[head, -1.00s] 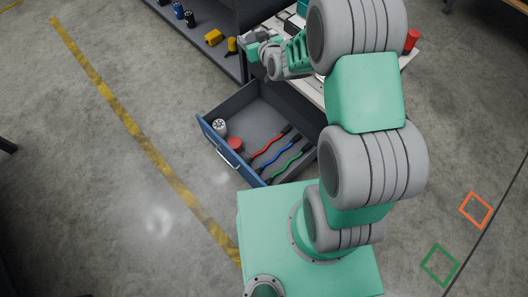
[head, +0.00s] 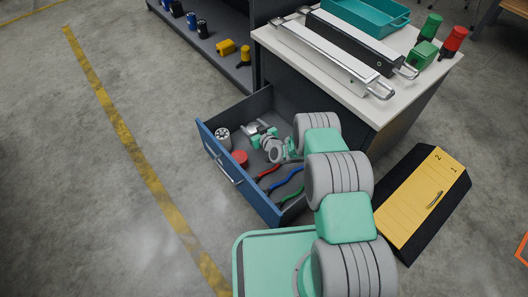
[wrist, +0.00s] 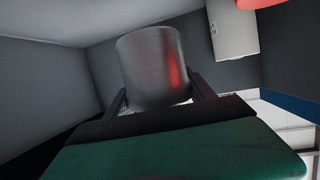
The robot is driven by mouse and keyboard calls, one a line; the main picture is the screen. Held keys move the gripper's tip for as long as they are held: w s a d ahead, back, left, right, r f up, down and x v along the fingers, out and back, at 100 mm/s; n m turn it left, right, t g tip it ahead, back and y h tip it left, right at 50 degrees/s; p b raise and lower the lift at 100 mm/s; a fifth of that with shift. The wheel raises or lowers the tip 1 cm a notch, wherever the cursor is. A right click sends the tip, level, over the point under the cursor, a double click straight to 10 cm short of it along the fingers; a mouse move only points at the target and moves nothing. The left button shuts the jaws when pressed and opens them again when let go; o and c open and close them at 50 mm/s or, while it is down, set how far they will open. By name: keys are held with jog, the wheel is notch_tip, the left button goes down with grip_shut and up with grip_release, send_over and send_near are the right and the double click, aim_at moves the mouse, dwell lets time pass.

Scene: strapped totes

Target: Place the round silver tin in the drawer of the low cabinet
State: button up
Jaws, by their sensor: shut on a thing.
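The round silver tin (wrist: 153,68) is between the two fingers of my gripper (wrist: 160,100) in the wrist view, and the jaws are shut on it. In the head view my gripper (head: 256,130) is inside the open drawer (head: 208,133) of the low cabinet (head: 392,118), towards its back left. The tin is hard to make out there. Whether it touches the drawer floor I cannot tell.
The drawer also holds a pale can (head: 222,137), a red tin (head: 240,158) and red, blue and green-handled tools (head: 288,180). Long cases (head: 335,50) and a teal tray (head: 370,14) lie on the cabinet top. A yellow-fronted box (head: 420,200) is at right.

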jog(key=shift+f+b, duration=1.3)
jog(key=shift+f, duration=2.2)
jog(key=o, duration=1.6)
jog(key=shift+c, duration=0.2)
